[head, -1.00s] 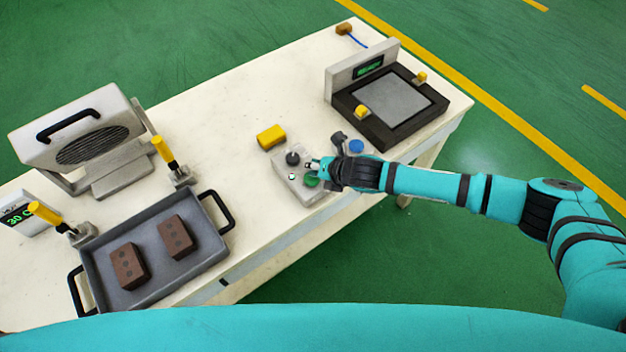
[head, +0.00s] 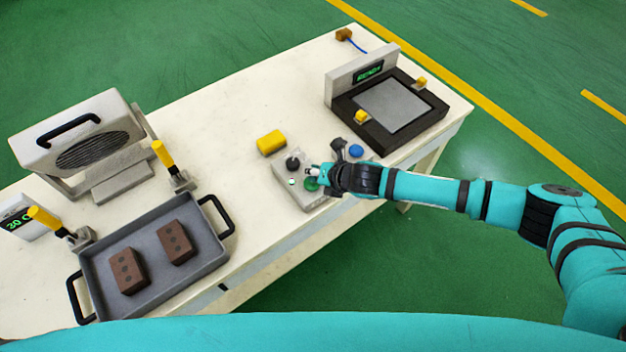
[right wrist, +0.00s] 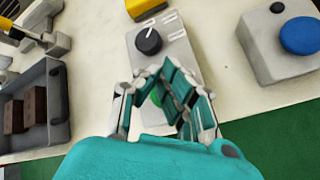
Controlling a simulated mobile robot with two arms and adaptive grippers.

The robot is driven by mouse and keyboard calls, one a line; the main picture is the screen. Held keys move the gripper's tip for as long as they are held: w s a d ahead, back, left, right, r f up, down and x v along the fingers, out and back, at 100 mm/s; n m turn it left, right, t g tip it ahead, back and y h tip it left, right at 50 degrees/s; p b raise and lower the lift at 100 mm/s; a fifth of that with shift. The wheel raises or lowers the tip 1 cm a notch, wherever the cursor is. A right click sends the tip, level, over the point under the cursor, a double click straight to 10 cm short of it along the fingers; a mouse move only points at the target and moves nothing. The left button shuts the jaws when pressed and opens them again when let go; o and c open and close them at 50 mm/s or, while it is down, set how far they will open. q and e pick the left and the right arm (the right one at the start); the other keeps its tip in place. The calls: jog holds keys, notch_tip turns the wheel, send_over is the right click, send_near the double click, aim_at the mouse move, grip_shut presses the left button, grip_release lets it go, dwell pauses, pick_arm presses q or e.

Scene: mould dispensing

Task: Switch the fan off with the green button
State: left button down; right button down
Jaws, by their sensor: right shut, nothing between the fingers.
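The green button (head: 311,184) sits on a light grey control box (head: 298,196) near the table's front edge, beside a black knob (head: 293,163) and a small light. My right gripper (head: 314,171) is shut and empty, its tips over the box just above or at the green button; I cannot tell if they touch. In the right wrist view a strip of green button (right wrist: 152,117) shows behind the fingers (right wrist: 165,85), and the black knob (right wrist: 148,41) lies beyond them. The fan (head: 92,150) stands at the left of the table. My left gripper is not in view.
A blue button (head: 356,151) on its own grey box lies just right of my gripper. A yellow block (head: 270,143) lies behind the control box. A grey tray (head: 205,258) with two brown bricks and clamps is at left. A dark plate device (head: 420,122) stands at right.

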dwell(0.4)
jog(key=shift+f, duration=0.45)
jog(key=shift+r, duration=0.1)
jog(key=shift+r+p, duration=0.35)
jog(key=shift+p, duration=0.2)
notch_tip(320, 180, up, 6)
jog(key=p, duration=0.6)
